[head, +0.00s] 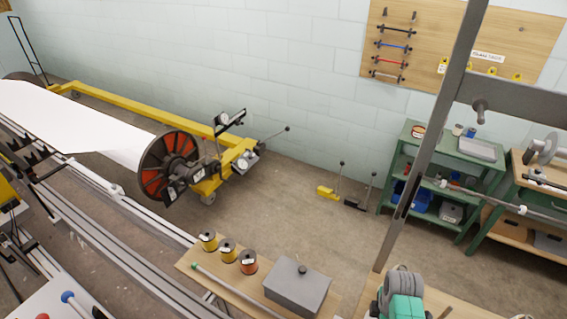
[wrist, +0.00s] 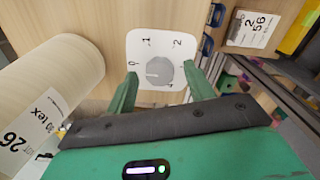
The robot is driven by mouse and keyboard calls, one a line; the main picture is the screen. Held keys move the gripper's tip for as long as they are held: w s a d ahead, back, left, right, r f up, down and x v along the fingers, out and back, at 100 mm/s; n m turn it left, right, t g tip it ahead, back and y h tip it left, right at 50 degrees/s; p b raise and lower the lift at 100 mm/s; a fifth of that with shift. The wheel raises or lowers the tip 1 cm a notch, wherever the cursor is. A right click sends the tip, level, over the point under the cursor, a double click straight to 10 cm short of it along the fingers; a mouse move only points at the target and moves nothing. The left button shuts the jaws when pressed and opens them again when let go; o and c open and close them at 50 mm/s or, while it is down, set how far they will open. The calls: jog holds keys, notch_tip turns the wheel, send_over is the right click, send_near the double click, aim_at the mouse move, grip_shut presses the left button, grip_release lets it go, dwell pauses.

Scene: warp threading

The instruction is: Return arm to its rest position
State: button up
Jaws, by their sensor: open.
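In the wrist view my gripper (wrist: 159,71) is open, its two green fingers apart with nothing held between them. The grey round knob (wrist: 159,72) of a white dial plate (wrist: 147,45) shows between and just beyond the fingertips. I cannot tell whether the fingers touch the knob. The plate carries the marks 0, .1 and 2; its lower part is partly hidden by the gripper. In the head view I cannot clearly make out my gripper.
In the wrist view a cream cylinder (wrist: 40,80) with a label stands left, and a labelled card (wrist: 251,30) is at right. In the head view several spools (head: 227,250) and a grey box (head: 297,285) rest on a bench. Open floor (head: 290,190) lies beyond.

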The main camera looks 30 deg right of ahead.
jog(key=m, duration=0.4)
jog(key=shift+m, duration=0.4)
jog(key=m, duration=0.4)
jog(key=shift+d+b, duration=0.1)
jog(key=shift+b, duration=0.2)
jog(key=m, duration=0.4)
jog(key=shift+m+b, duration=0.3)
jog(key=m, duration=0.4)
jog(key=shift+m+b, duration=0.4)
